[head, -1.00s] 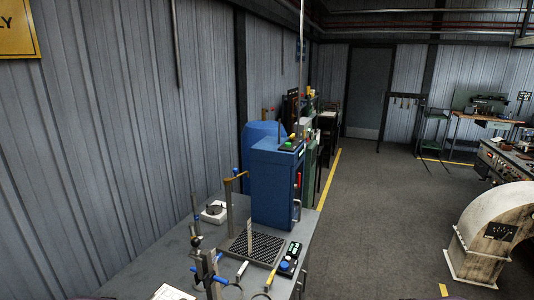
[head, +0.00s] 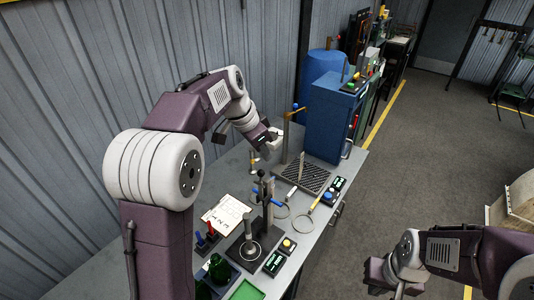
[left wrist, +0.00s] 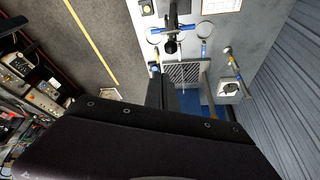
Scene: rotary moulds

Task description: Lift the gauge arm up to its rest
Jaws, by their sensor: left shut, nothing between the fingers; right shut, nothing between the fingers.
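A black stand (head: 265,200) with a blue lever rises from a base with a ring on the grey bench. It also shows in the left wrist view (left wrist: 172,42). Behind it, a brown post (head: 285,145) carries a short arm with a blue tip, beside a perforated plate (head: 312,178). I cannot tell for certain which of these carries the gauge arm, or where its rest is. My left gripper (head: 272,138) is shut and empty, left of the brown post and above the bench. My right gripper (head: 385,280) is shut and empty, low over the floor side, away from the bench.
A blue machine (head: 335,110) stands at the bench's far end. Two ring-shaped tools, a paper sheet (head: 227,215), small control boxes (head: 333,190) and a green tray (head: 247,290) lie on the bench. The corrugated wall runs along the left.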

